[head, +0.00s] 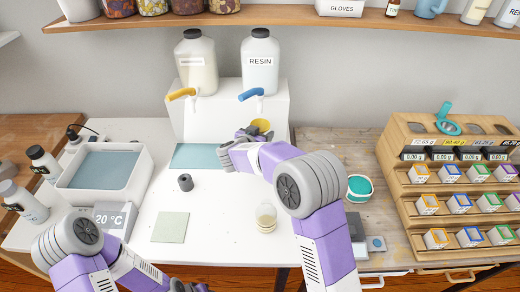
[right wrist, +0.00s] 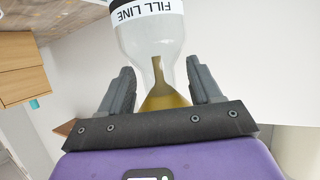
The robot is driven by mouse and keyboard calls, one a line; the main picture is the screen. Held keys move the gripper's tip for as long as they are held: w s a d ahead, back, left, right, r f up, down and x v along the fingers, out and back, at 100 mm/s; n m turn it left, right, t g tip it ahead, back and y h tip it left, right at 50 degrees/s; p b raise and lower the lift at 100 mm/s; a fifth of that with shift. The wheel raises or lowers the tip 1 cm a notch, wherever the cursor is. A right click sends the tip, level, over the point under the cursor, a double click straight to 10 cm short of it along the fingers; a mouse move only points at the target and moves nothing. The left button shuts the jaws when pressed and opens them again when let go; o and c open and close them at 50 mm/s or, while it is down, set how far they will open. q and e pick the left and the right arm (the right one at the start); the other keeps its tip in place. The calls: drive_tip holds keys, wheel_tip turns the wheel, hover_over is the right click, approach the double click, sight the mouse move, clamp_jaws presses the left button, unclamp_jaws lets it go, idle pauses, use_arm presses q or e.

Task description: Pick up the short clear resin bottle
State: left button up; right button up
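A clear vessel (right wrist: 150,45) with amber liquid and a white band reading FILL LINE upside down shows in the right wrist view. It narrows toward my right gripper (right wrist: 163,85), whose dark fingers lie along both its sides and appear shut on it. In the head view my right gripper (head: 252,133) is in front of the white stand, with an amber-yellow patch (head: 262,125) at its fingers; the rest of the vessel is hard to make out. A small clear container (head: 266,220) with pale yellowish contents stands on the white table. My left gripper is mostly cut off at the bottom edge.
Two large bottles (head: 196,65) (head: 260,65) stand on the white stand (head: 228,98) above orange and blue taps. A dark small cylinder (head: 185,182), a pale green square (head: 170,228) and a water bath (head: 104,168) are at left. A wooden rack (head: 400,165) stands at right.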

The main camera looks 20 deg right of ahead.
clamp_jaws()
drive_tip(key=shift+r, duration=0.15)
idle(0.4)
